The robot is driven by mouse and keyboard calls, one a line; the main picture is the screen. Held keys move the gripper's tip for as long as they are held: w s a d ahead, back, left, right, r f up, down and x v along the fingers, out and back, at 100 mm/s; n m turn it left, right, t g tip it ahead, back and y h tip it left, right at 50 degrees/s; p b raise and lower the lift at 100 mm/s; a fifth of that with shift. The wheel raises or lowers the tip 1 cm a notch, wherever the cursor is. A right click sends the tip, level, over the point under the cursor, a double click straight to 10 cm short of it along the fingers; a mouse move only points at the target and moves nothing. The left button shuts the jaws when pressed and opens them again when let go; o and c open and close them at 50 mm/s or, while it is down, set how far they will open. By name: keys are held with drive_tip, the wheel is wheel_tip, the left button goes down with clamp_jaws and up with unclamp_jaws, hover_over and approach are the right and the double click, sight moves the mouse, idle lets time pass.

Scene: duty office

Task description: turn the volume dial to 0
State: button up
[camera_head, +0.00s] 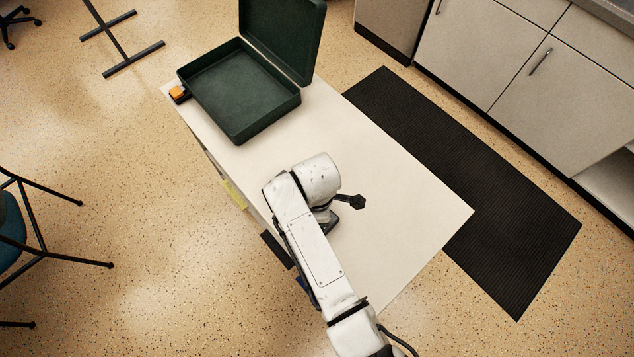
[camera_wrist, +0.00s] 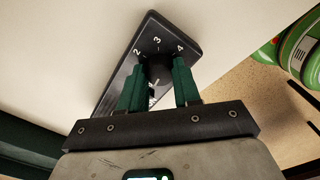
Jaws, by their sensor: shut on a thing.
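The volume unit (camera_wrist: 176,27) is a black box with a dial face on the white table, in the wrist view. White numbers 2, 3 and 4 show along the far side of its face. The round black dial (camera_wrist: 157,73) sits between the two green fingers of my gripper (camera_wrist: 159,66), which is shut on it. A small white mark shows on the near side, between the fingers; I cannot tell which number the dial points at. The rest of the scale is hidden by the fingers. In the head view my arm covers the dial and most of the gripper.
A dark green open case (camera_head: 243,128) stands at the far end of the white table (camera_head: 405,215), beside a small orange-topped item (camera_head: 178,93). A yellow note (camera_head: 233,194) hangs at the left edge. A black mat (camera_head: 500,220) lies right of the table. The right tabletop is clear.

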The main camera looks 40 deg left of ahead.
drive_tip(key=o, duration=0.8)
drive_tip(key=shift+c, duration=0.2)
wheel_tip(320, 180, up, 11)
drive_tip(key=shift+b, duration=0.3)
drive_tip(key=shift+f, duration=0.1)
